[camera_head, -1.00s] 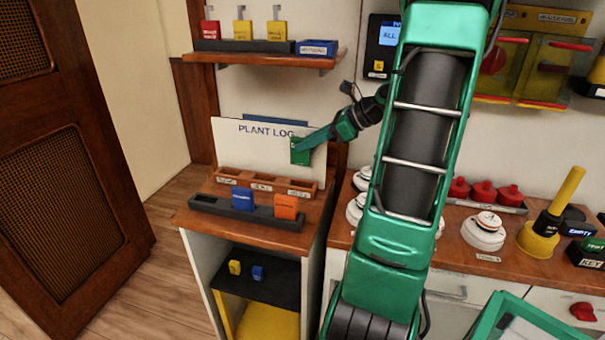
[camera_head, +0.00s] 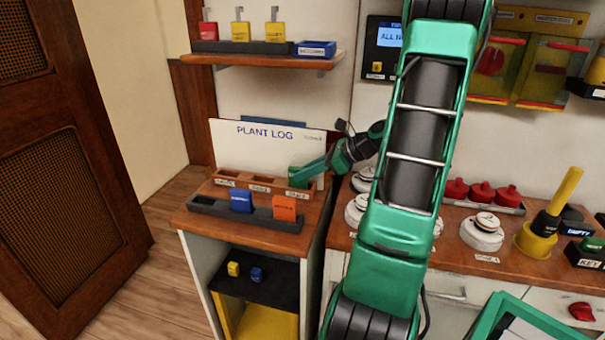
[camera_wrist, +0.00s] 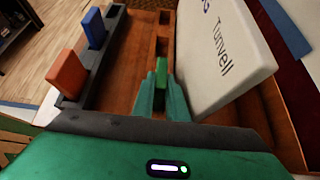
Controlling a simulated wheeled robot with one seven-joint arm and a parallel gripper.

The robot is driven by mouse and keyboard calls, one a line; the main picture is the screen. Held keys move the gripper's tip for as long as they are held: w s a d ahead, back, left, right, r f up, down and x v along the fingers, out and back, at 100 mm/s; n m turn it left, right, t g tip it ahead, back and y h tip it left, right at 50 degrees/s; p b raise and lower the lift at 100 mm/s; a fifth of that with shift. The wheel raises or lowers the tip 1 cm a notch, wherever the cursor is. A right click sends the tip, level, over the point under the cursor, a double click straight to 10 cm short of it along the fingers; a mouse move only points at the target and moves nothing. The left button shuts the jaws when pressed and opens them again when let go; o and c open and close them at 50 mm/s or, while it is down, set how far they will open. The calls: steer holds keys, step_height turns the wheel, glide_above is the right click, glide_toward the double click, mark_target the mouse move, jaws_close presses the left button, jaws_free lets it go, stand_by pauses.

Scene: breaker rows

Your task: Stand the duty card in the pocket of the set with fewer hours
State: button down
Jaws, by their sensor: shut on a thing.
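My gripper (camera_head: 303,176) is shut on the green duty card (camera_head: 296,178), which also shows between the fingertips in the wrist view (camera_wrist: 161,70). The card is upright at the right-hand pocket of the wooden three-pocket rack (camera_head: 249,180). Its lower edge is hidden, so I cannot tell how deep it sits. The other two pockets look empty. The rack's small labels are too blurred to read. The white PLANT LOG board (camera_head: 240,155) stands right behind the rack; its hours are not readable.
A dark rack in front holds a blue card (camera_head: 241,201) and an orange card (camera_head: 285,208). A shelf (camera_head: 262,58) with yellow and red tags is above. White round devices (camera_head: 357,208) stand on the counter to the right. Floor at left is clear.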

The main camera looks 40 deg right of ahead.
steer(key=c, duration=2)
jaws_free()
steer(key=shift+f, duration=0.1)
steer(key=shift+s+d+r, duration=0.15)
steer(key=shift+r, duration=0.1)
steer(key=v, duration=1.1)
steer(key=shift+s+d+r, duration=0.1)
steer(key=shift+s+d, duration=0.05)
steer(key=shift+d, duration=0.05)
